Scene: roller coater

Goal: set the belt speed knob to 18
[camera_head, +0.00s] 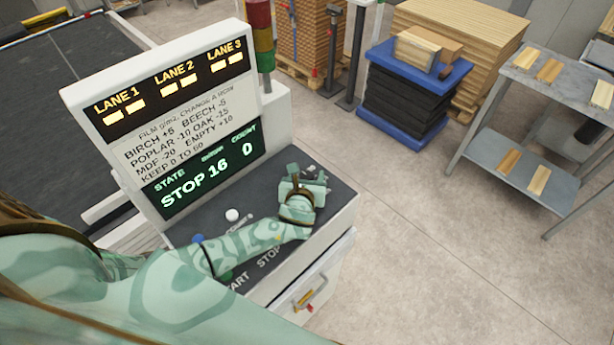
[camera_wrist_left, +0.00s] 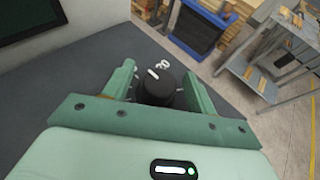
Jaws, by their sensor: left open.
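The black round speed knob (camera_wrist_left: 157,92) with a white pointer line sits on the dark panel top in the left wrist view. A white number 20 (camera_wrist_left: 162,65) is printed just beyond it. My left gripper (camera_wrist_left: 159,76) is open, with one finger on each side of the knob; I cannot tell whether either finger touches it. In the head view my left gripper (camera_head: 311,180) is over the right end of the console panel and mostly hides the knob. The display (camera_head: 210,172) reads STOP, 16 and 0. My right gripper is not in view.
The panel has a white button (camera_head: 232,215), a blue button (camera_head: 197,239) and START and STOP labels, partly under my left arm. A notice (camera_head: 178,138) lists film values for woods. A blue-topped stack (camera_head: 408,90) and grey shelf (camera_head: 505,155) stand to the right, with open floor between.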

